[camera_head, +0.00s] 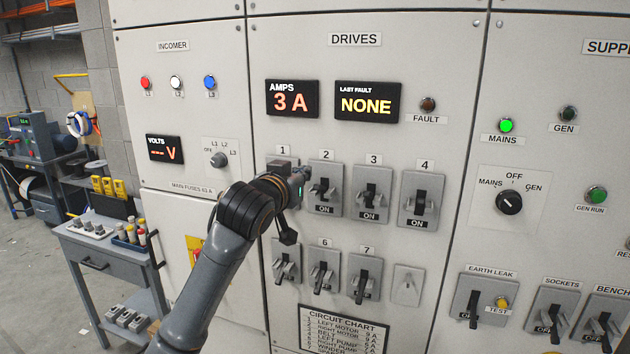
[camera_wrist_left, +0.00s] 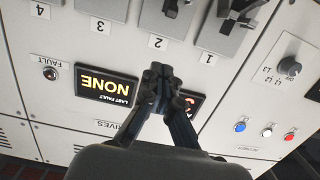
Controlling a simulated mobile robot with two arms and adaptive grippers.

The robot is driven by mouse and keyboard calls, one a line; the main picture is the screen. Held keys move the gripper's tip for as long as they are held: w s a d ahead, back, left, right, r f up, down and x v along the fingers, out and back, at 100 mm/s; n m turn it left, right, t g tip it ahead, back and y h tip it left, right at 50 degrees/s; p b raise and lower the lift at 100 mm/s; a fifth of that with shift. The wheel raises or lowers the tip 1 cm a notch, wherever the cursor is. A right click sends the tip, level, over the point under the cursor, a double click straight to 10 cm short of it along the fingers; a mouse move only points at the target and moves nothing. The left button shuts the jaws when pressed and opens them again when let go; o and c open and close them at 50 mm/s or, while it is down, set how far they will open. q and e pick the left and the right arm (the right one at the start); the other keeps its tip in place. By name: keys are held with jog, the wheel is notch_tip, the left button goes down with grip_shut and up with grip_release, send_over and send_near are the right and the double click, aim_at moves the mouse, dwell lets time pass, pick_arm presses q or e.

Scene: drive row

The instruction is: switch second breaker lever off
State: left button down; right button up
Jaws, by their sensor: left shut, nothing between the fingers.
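The second breaker (camera_head: 332,206) is a grey plate under the label 2 on the drives panel. Its black lever (camera_head: 323,186) is up, with the word ON showing below it. In the left wrist view, which is upside down, the second breaker's lever (camera_wrist_left: 171,8) shows at the top edge, partly cut off. My left gripper (camera_head: 303,180) is in front of the first breaker, just left of the second, and hides most of the first. In the wrist view its fingers (camera_wrist_left: 161,85) are shut and empty, over the wall near the amps display. My right gripper is not in view.
Breaker 3 (camera_head: 384,206) and breaker 4 (camera_head: 432,210), both showing ON, stand to the right. A lower row holds breakers 6 (camera_head: 333,256) and 7 (camera_head: 374,264), levers down. A circuit chart (camera_head: 345,328) hangs below. A tool cart (camera_head: 100,252) stands at the left.

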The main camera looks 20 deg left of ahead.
pick_arm(q)
jog(key=p, duration=0.5)
send_over(317, 189)
jog(key=w, duration=0.1)
jog(key=shift+w+a+f, duration=0.1)
jog(key=shift+f, duration=0.25)
jog(key=shift+s+f+p, duration=0.3)
jog(key=shift+f, duration=0.3)
jog(key=shift+s+f+p, duration=0.3)
jog(key=shift+f, duration=0.3)
jog(key=shift+s+f, duration=0.4)
jog(key=shift+f, duration=0.35)
jog(key=shift+f, duration=0.1)
